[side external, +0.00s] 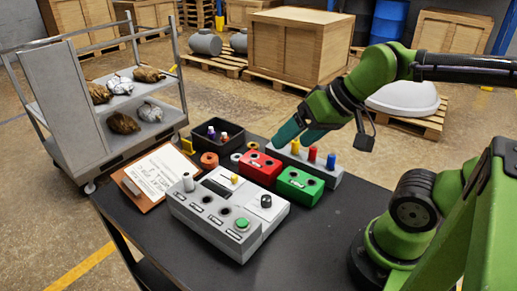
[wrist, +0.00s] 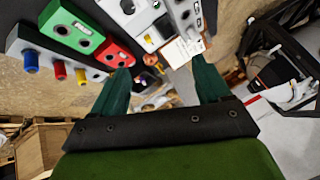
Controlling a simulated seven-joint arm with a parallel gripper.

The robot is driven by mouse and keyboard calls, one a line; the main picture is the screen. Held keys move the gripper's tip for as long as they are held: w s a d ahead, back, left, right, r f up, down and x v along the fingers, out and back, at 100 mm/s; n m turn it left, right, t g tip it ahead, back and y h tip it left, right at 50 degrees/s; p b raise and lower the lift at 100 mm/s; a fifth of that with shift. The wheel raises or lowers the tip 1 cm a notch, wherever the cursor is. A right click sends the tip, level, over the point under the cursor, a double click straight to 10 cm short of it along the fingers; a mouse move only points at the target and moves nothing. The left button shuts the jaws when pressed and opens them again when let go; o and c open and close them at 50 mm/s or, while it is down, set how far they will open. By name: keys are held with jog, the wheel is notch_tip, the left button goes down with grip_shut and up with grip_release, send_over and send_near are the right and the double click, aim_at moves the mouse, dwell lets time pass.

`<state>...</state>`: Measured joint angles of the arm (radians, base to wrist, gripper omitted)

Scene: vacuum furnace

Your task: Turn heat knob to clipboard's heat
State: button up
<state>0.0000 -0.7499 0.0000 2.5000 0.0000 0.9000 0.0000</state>
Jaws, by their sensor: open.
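A grey control box (side external: 215,222) sits at the front of the black table. It bears a black round knob (side external: 266,201) at its right, a green button (side external: 242,223), a grey upright handle (side external: 188,181) and a small yellow part (side external: 234,178). Its labels are too small to read, so I cannot tell which control is for heat. The clipboard (side external: 158,175) lies left of the box with a white written sheet; it also shows in the wrist view (wrist: 183,48). My gripper (side external: 301,134) is open and empty above the table's back, behind the box and apart from it.
A red block (side external: 260,167) and a green block (side external: 299,186) lie between the box and a grey rack (side external: 333,178) with yellow, red and blue pegs. A black bin (side external: 204,133) and an orange ring (side external: 209,160) stand behind. A metal cart (side external: 75,105) is at left. The table's front right is clear.

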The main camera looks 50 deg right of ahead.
jog(key=shift+c, duration=0.2)
jog(key=shift+f, duration=0.15)
jog(key=shift+c, duration=1.4)
jog(key=shift+w+a+f+g, duration=0.15)
jog(key=shift+w+f+g, duration=0.1)
jog(key=shift+f+g, duration=0.05)
jog(key=shift+c, duration=0.3)
jog(key=n+g+h, duration=0.2)
jog(key=n+g, duration=0.4)
jog(key=n, duration=1.4)
send_over(266, 197)
notch_tip(266, 197, down, 2)
jog(key=f, duration=0.1)
notch_tip(266, 197, down, 16)
jog(key=shift+s+r, duration=0.1)
jog(key=shift+r, duration=0.15)
